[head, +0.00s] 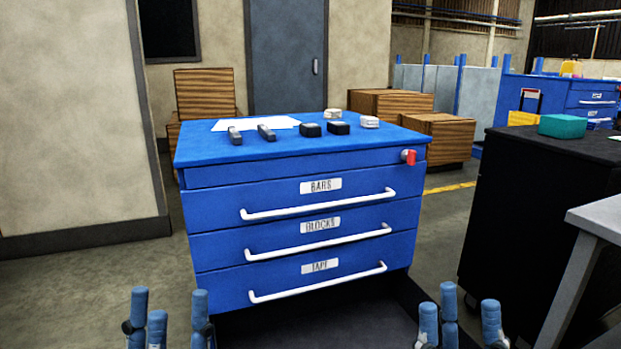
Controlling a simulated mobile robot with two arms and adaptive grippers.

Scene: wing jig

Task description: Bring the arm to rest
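My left gripper (175,312) is at the bottom left of the head view, its blue fingers pointing up and spread apart with nothing between them. My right gripper (466,315) is at the bottom right, also with its fingers spread and empty. Both are in front of a blue drawer cabinet (240,172), one towards each side. The lower parts of both grippers and the arms are cut off by the frame's bottom edge.
The cabinet's drawers, labelled BARS, BLOCKS and TAPE, look shut, with white handles (318,205). Dark bars (266,132), dark blocks (310,129), pale rolls (369,121) and white paper (285,122) lie on top. A black cabinet (520,215) and grey table (600,217) stand right.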

